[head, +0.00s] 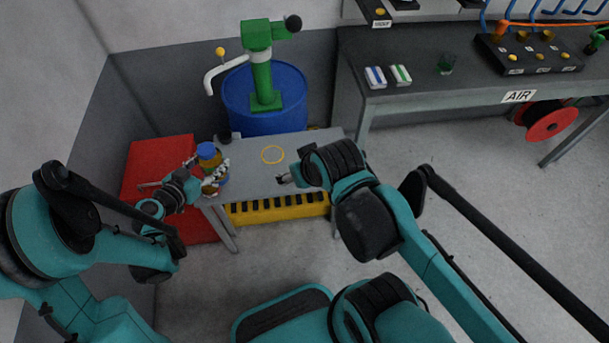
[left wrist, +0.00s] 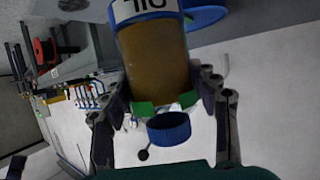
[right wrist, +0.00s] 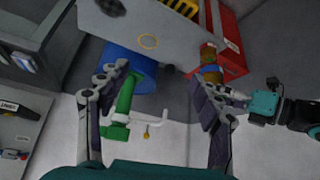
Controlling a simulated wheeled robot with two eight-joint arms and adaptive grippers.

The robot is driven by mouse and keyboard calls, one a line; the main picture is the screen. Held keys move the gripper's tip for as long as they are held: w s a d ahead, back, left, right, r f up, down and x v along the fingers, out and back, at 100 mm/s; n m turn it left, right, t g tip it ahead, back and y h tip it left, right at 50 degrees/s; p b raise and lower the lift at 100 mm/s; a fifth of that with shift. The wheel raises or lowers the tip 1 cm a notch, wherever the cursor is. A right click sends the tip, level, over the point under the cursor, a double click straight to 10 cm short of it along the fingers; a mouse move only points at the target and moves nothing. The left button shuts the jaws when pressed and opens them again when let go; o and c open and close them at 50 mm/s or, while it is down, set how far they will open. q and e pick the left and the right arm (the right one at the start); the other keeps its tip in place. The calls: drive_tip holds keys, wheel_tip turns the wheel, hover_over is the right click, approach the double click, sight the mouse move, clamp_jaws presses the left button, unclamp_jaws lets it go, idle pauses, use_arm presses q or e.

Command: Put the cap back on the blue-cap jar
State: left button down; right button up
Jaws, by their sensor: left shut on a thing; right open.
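The oil jar (head: 210,161) has a brown body and is held beside the table's left end. It fills the upper middle of the left wrist view (left wrist: 158,62), where its label is upside down. My left gripper (head: 212,181) is shut on the jar's body, a finger on each side.
The grey table (head: 310,150) has a yellow ring mark (head: 272,155) with clear surface around it. A small black object (head: 225,138) is behind the jar. A blue barrel (head: 290,95) with a green pump (head: 262,75) stands behind; a red cabinet (head: 150,160) is at left.

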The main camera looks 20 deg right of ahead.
idle(0.3)
use_arm(q)
drive_tip(key=w+a+r+n+t+y, duration=0.2)
drive_tip(key=a+r+n+y, duration=0.1)
drive_tip(key=a, duration=0.5)
drive_tip(key=w+a+r+n+t+y, duration=0.2)
drive_tip(key=w+a+n+y, duration=0.1)
drive_tip(key=a+n+y, duration=0.3)
drive_tip(key=shift+w+a+r+y, duration=0.3)
drive_tip(key=shift+a+r, duration=0.1)
drive_tip(key=shift+a, duration=0.7)
